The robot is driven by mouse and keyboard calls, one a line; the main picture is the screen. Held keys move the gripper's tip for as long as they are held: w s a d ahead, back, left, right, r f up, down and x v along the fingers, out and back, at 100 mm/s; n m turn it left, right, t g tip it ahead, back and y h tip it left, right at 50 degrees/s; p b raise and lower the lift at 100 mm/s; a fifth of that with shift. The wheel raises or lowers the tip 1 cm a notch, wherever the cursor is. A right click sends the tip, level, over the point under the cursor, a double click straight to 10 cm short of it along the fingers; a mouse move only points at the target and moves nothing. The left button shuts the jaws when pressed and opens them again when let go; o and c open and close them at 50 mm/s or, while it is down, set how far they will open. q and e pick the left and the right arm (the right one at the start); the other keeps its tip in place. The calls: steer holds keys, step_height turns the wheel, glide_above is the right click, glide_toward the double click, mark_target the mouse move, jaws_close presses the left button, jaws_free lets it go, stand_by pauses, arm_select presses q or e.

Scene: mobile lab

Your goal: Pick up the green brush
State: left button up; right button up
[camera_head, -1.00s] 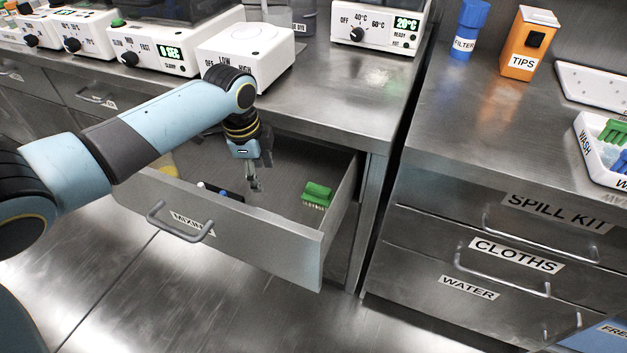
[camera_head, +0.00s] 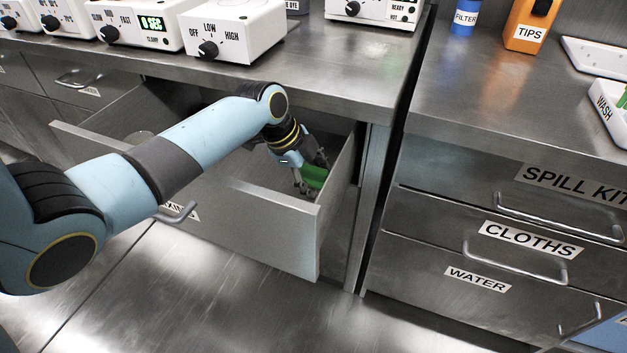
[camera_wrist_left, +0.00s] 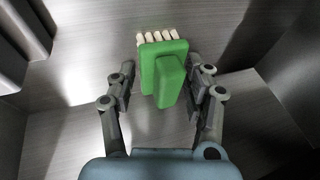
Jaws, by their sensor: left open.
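The green brush (camera_head: 314,178) lies in the open drawer, near its right end. In the left wrist view the green brush (camera_wrist_left: 163,72) shows its green back and raised grip, with pale bristles at its far edge. My left gripper (camera_head: 308,182) is down inside the drawer at the brush and partly covers it in the head view. In the left wrist view my left gripper (camera_wrist_left: 163,78) is open, with one finger on each side of the brush. I cannot tell whether a finger touches it. My right gripper is not in view.
The drawer's front panel (camera_head: 262,225) and right side wall stand close around my left gripper. The counter (camera_head: 330,65) overhangs the back of the drawer, with white lab devices on it. Closed labelled drawers (camera_head: 490,272) stand to the right.

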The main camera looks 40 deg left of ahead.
arm_select(q)
steer(key=c, duration=0.8)
steer(key=shift+r, duration=0.1)
steer(key=shift+c, duration=0.2)
steer(key=shift+s+a+r+p, duration=0.3)
steer(key=shift+s+r, duration=0.05)
steer(key=shift+r, duration=0.1)
steer(key=s+a+r+p, duration=0.1)
steer(key=s+a+r, duration=0.1)
steer(key=s, duration=0.1)
steer(key=s+a+r+p, duration=0.1)
steer(key=s+a+r, duration=0.1)
steer(key=s, duration=0.2)
steer(key=s+a+r+p, duration=0.1)
steer(key=s+a+r, duration=0.1)
steer(key=s+r, duration=0.1)
steer(key=shift+s+a+p, duration=0.3)
steer(key=shift+s+a, duration=0.1)
steer(key=shift+s, duration=0.2)
